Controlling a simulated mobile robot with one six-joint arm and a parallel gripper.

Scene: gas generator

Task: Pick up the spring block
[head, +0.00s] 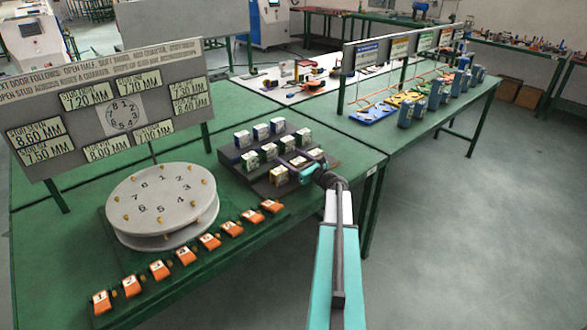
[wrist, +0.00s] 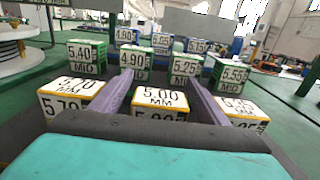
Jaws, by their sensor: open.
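Several white labelled blocks stand in rows on a dark stepped rack (head: 258,187). No block in view is marked as the spring block, so I cannot tell which it is. My gripper (head: 296,163) is over the front of the rack. Its fingers (wrist: 157,78) are open and empty, one to each side of the 5.00 MM block. I cannot tell whether they touch it.
Behind stand green-edged blocks, including 5.40 MID (wrist: 87,57), and blue-edged ones. A round numbered turntable (head: 160,200) is left of the rack, with orange numbered blocks (head: 186,255) along the front. A sign board (head: 110,100) stands behind. Bare green tabletop lies right of the rack.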

